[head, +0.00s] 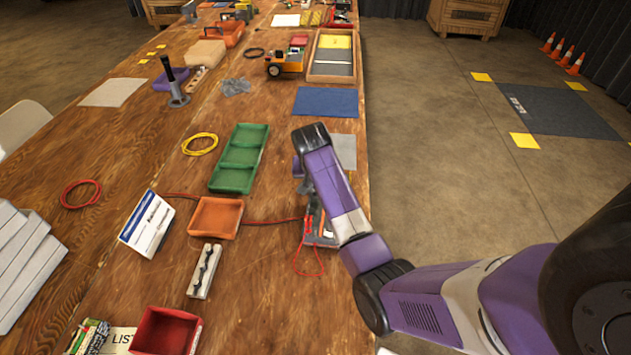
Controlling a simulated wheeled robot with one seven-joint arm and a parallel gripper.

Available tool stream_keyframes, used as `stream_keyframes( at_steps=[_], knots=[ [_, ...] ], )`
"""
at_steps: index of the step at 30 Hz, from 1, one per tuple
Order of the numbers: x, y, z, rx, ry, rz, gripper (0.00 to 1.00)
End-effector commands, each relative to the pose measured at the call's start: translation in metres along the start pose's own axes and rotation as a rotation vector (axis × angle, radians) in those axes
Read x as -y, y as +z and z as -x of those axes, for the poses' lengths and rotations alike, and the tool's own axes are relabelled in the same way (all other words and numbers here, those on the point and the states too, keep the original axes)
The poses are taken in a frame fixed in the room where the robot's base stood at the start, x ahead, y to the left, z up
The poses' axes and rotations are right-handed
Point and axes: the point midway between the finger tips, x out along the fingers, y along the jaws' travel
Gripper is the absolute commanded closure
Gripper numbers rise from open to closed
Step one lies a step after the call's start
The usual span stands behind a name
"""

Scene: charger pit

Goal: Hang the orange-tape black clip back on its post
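A small grey charger stand (322,241) sits near the table's right edge, partly hidden by my arm. A small orange and dark piece (322,222) shows at the stand; it may be the orange-taped black clip, but it is too small to be sure. A red cable (270,222) runs to the stand from the left, and a red loop (308,270) hangs out in front of it. My gripper (302,188) is just behind and above the stand, mostly hidden behind my purple forearm. Its fingertips and anything between them cannot be made out. The post cannot be told apart.
An orange tray (216,218), a green divided tray (240,160) and a white holder with dark rods (204,271) stand left of the stand. A tilted sign card (147,224) and a red bin (166,331) are farther left and nearer.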

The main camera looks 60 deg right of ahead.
Motion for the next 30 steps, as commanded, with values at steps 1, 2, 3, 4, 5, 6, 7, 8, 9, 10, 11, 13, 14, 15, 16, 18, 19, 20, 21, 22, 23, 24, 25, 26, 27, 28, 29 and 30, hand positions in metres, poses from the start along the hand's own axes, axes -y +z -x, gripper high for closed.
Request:
stream_keyframes(
  at_steps=[1,2,3,4,5,6,7,8,9,10,11,13,14,15,16,18,19,20,21,22,23,24,25,26,27,28,29,30],
  knots=[
    [0.0000,0.0000,0.0002,0.000,0.000,0.000,1.00],
    [0.0000,0.0001,0.0000,0.000,0.000,0.000,1.00],
    [0.0000,0.0001,-0.0002,0.000,0.000,0.000,1.00],
    [0.0000,0.0001,-0.0003,0.000,0.000,0.000,1.00],
    [0.0000,0.0001,-0.0003,0.000,0.000,0.000,1.00],
    [0.0000,0.0001,-0.0003,0.000,0.000,0.000,1.00],
    [0.0000,0.0001,-0.0003,0.000,0.000,0.000,1.00],
    [0.0000,0.0001,-0.0003,0.000,0.000,0.000,1.00],
    [0.0001,0.0001,-0.0003,0.000,0.000,0.000,1.00],
    [0.0001,0.0001,-0.0003,0.000,0.000,0.000,1.00],
    [0.0001,0.0001,-0.0003,0.000,0.000,0.000,1.00],
    [0.0001,0.0001,-0.0003,0.000,0.000,0.000,0.74],
    [0.0001,0.0001,-0.0003,0.000,0.000,0.000,0.68],
    [0.0001,0.0000,-0.0003,0.000,0.000,0.000,0.61],
    [0.0001,0.0000,-0.0002,0.000,0.000,0.000,0.61],
    [0.0001,0.0000,-0.0002,0.000,0.000,0.000,0.61],
    [0.0001,0.0000,-0.0002,0.000,0.000,0.000,0.61],
    [0.0001,0.0000,-0.0002,0.000,0.000,0.000,0.61],
    [0.0001,0.0000,-0.0002,0.000,0.000,0.000,0.61],
    [0.0001,0.0000,-0.0002,0.000,0.000,0.000,0.61],
    [0.0001,0.0000,-0.0003,0.000,0.000,0.000,0.61],
    [0.0001,0.0000,-0.0003,0.000,0.000,0.000,0.61],
    [0.0001,0.0000,-0.0002,0.000,0.000,0.000,0.61],
    [0.0001,0.0000,-0.0002,0.000,0.000,0.000,0.61],
    [0.0001,0.0000,-0.0002,0.000,0.000,0.000,0.61],
    [0.0001,0.0000,-0.0002,0.000,0.000,0.000,0.61],
    [0.0001,0.0000,-0.0002,0.000,0.000,0.000,0.61],
    [0.0001,0.0000,-0.0002,0.000,0.000,0.000,0.61]
  ],
)
